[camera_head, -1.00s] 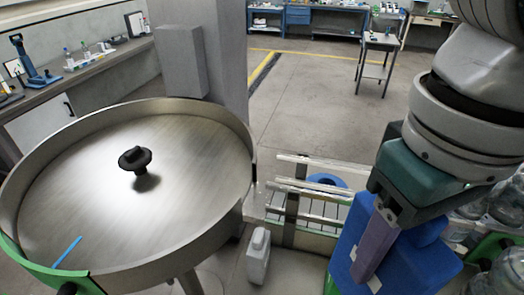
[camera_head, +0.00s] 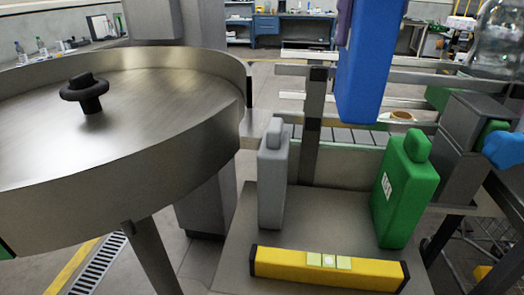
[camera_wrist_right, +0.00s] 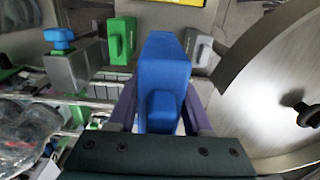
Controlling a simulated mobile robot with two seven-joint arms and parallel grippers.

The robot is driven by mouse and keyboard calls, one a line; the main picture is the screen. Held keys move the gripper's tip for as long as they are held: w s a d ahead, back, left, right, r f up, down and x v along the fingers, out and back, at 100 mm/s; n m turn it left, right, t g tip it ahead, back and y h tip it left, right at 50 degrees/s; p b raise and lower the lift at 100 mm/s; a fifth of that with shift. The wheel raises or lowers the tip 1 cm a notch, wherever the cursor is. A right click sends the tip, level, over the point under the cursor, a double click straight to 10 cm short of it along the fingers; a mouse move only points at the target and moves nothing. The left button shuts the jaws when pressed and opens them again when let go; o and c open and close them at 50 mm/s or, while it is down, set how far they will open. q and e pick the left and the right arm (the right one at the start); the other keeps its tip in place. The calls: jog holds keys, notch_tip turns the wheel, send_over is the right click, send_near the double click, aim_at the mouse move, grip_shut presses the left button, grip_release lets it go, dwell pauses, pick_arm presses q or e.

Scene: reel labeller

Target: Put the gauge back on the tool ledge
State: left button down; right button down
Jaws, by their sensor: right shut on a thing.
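My right gripper (camera_head: 344,22) is shut on a tall blue bottle-shaped block (camera_head: 370,65), the likely gauge, holding it upright in the air. In the right wrist view the two purple fingers (camera_wrist_right: 160,112) clasp the blue block (camera_wrist_right: 163,62) from both sides. The tool ledge (camera_head: 238,235) is a grey plate at the lower middle. On it stand a similar grey block (camera_head: 272,185) and a green one (camera_head: 402,195) with a white label. A yellow level (camera_head: 325,268) lies along its front. My left gripper is out of view.
A large round steel turntable (camera_head: 190,130) with a black knob (camera_head: 86,92) fills the left. A railed conveyor (camera_head: 345,135) runs behind the ledge, with a grey post (camera_head: 313,125) between. A dark grey box-shaped machine part (camera_head: 465,150) stands right. Bare ledge shows between the grey and green blocks.

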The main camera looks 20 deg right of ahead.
aim_at(360, 67)
jog(key=shift+f, duration=0.5)
notch_tip(360, 67, down, 4)
jog(key=shift+f+b, duration=0.1)
jog(key=shift+b, duration=0.95)
notch_tip(360, 67, down, 15)
jog(key=shift+c, duration=1.6)
grip_release()
